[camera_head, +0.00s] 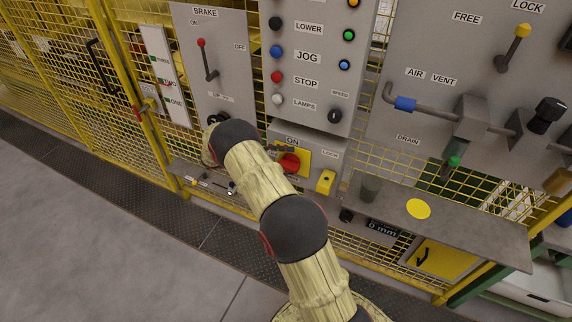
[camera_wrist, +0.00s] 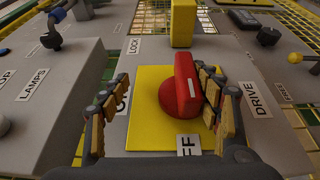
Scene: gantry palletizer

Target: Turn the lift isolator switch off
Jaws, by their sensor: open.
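The isolator switch is a red knob (camera_head: 289,163) on a yellow plate (camera_head: 303,157), below a label reading ON. In the wrist view the red knob (camera_wrist: 181,92) is large, with its raised grip running up and down and a short white mark on it. Its yellow plate (camera_wrist: 148,88) has a partly hidden OFF label (camera_wrist: 189,145) at its lower edge. My gripper (camera_wrist: 163,80) is open, with one finger each side of the knob. The right finger is very close to the knob; contact cannot be told. The left finger is apart from it.
A yellow block (camera_wrist: 182,22) stands beside the plate near the LOCK label. A button panel (camera_head: 309,60) is above the switch, a brake lever (camera_head: 207,60) to the left, and a valve pipe (camera_head: 430,107) to the right. A grey shelf (camera_head: 460,222) juts out at lower right.

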